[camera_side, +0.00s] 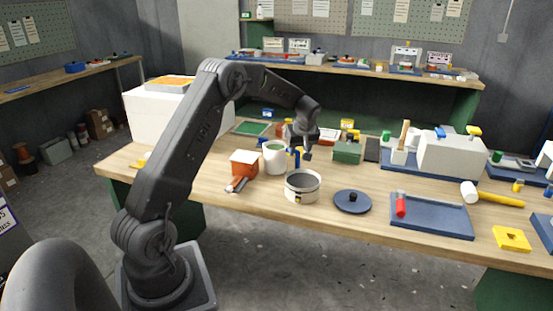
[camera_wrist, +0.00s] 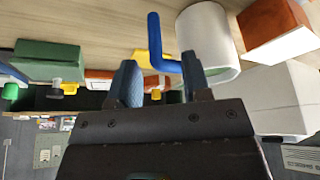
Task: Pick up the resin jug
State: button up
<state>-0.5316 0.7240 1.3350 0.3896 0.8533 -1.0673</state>
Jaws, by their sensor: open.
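The resin jug appears to be the white cylinder with a green inside (camera_side: 275,160), upright on the bench in the side view. In the wrist view its white body (camera_wrist: 207,42) fills the upper middle, with a bent blue handle (camera_wrist: 154,38) sticking out to the left. My gripper (camera_side: 302,155) is just right of the jug, at the handle. In the wrist view the open fingers (camera_wrist: 160,80) are apart and empty, with the handle showing in the gap between them. I cannot tell whether a finger touches it.
An orange box with a white top (camera_side: 244,164) stands close left of the jug. A green box (camera_side: 347,152) stands right of my gripper. Bare wood lies along the front.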

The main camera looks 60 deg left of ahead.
aim_at(297, 157)
jog(key=shift+x, duration=2.65)
jog(key=shift+c, duration=0.3)
jog(key=c, duration=0.7)
jog(key=shift+w+r, duration=0.1)
jog(key=shift+r, duration=0.05)
grip_shut()
